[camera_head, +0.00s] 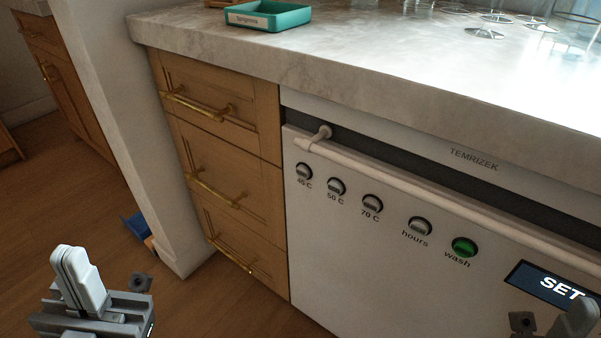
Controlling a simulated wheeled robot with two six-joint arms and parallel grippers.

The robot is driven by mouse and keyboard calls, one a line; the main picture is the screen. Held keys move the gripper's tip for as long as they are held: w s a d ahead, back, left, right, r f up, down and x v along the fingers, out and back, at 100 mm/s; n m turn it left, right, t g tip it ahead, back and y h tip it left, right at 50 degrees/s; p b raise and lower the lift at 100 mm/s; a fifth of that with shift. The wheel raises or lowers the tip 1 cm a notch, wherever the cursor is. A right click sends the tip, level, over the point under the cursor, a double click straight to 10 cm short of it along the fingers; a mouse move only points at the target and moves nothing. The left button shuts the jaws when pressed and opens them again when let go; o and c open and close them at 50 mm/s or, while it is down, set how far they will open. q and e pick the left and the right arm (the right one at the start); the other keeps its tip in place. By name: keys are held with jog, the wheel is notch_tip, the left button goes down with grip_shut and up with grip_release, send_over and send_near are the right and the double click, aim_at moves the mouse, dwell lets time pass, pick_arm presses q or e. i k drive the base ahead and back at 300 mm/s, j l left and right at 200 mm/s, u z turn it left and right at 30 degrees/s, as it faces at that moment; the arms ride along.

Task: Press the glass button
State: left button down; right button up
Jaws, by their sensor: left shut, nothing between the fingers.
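A white dishwasher front (380,270) carries a row of round buttons. The three grey ones on the left read about 45 C (304,171), 50 C (336,186) and 70 C (372,203). A grey button marked hours (420,226) and a green button marked wash (464,247) follow. No button label reading glass shows. A dark display (552,286) reads SET. My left gripper (72,256) is shut and empty at the lower left, apart from the dishwasher. My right gripper (580,318) is partly cut off at the lower right corner; its opening cannot be seen.
A white handle bar (400,181) runs above the buttons. Wooden drawers (222,182) with brass handles stand left of the dishwasher. A marble counter (350,60) overhangs them, bearing a green tray (290,20) and glassware. Wooden floor (200,310) is open near my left gripper.

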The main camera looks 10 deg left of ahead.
aim_at(303, 172)
jog(key=k+l+z, duration=0.1)
jog(key=k+l, duration=0.4)
jog(key=l, duration=0.2)
jog(key=k+l+z, duration=0.15)
jog(key=l, duration=0.25)
jog(key=i+j, duration=0.3)
